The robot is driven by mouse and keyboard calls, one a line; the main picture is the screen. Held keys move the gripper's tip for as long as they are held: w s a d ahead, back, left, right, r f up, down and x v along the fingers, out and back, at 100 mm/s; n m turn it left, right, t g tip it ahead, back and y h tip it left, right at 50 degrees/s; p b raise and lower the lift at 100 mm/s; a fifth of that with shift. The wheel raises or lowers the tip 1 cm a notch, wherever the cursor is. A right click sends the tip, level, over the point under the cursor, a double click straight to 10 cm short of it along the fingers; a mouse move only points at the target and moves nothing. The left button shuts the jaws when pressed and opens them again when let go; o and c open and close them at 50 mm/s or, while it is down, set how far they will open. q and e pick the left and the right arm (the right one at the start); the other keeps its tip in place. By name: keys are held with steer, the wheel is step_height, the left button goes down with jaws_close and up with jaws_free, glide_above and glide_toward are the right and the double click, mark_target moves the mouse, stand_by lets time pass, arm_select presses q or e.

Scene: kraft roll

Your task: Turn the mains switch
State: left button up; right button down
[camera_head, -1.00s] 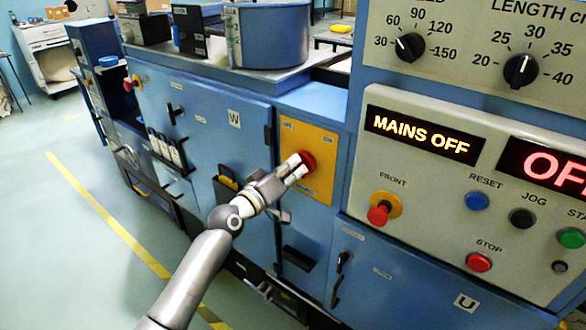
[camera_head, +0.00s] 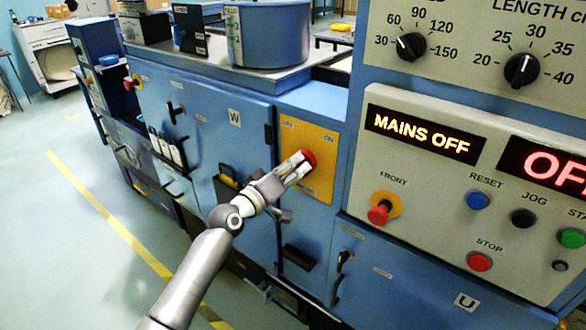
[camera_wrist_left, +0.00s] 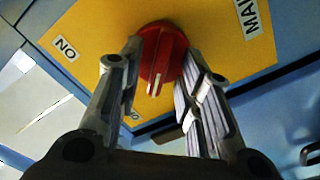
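The mains switch is a red round knob (camera_head: 308,158) on a yellow plate (camera_head: 322,178) on the blue machine front. In the left wrist view the knob (camera_wrist_left: 160,58) has a white pointer line facing the lower edge. An ON label (camera_wrist_left: 65,48) is at the plate's left. My left gripper (camera_head: 300,165) is at the knob. In the left wrist view its fingers (camera_wrist_left: 160,65) are apart, one on each side of the knob; I cannot tell whether they touch it. The sign above the control panel reads MAINS OFF (camera_head: 421,134). My right gripper is not in view.
The control panel (camera_head: 440,205) to the right has a red FRONT knob (camera_head: 380,212), a blue RESET button (camera_head: 477,200) and a red STOP button (camera_head: 480,261). A black handle (camera_head: 340,275) juts out below. Open floor lies to the left.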

arm_select(q)
steer(key=v, duration=1.2)
stand_by(0.4)
